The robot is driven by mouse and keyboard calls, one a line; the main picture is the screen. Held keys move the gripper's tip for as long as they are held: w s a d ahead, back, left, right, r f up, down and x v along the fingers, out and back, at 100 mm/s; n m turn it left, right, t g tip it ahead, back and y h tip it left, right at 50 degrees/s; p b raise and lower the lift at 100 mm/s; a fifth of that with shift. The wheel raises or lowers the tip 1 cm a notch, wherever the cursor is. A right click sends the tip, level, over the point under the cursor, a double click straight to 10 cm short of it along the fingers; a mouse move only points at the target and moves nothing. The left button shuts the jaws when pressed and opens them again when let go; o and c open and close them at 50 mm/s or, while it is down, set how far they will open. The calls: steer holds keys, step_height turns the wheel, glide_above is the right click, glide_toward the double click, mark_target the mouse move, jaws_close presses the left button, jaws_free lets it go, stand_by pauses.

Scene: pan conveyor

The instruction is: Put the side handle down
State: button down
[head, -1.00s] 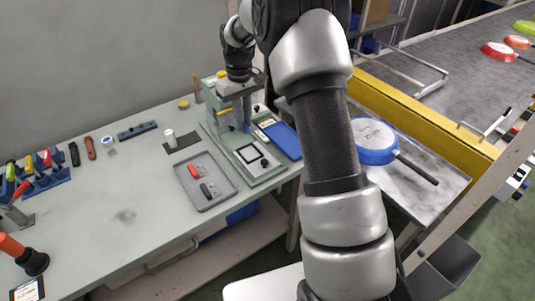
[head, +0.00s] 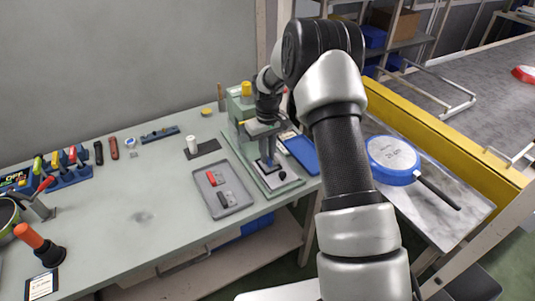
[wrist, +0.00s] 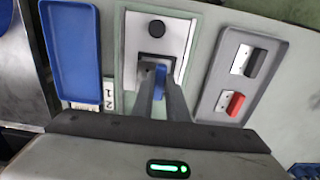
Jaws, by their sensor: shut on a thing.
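My gripper (head: 267,158) is over the white plate (head: 287,180) at the front of the green bench device (head: 247,112). Its fingers are shut on a small blue side handle, visible between the fingertips in the wrist view (wrist: 160,78). The fingers hide part of the handle, and I cannot tell whether it touches the plate. In the wrist view, the white plate (wrist: 178,38) lies behind the fingertips, with a black round knob (wrist: 156,28). A grey tray (head: 235,207) left of the device holds a red handle (head: 211,178) and a dark handle (head: 224,198).
A blue tray (head: 303,156) lies right of the device. A blue pan (head: 393,160) rests on a metal table at the right, beside the yellow conveyor rail (head: 440,135).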

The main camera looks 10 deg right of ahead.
steer(key=shift+f+b, duration=0.5)
steer(key=shift+f, duration=0.1)
steer(key=c, duration=1.7)
jaws_free()
steer(key=shift+c, duration=0.2)
steer(key=shift+r, duration=0.1)
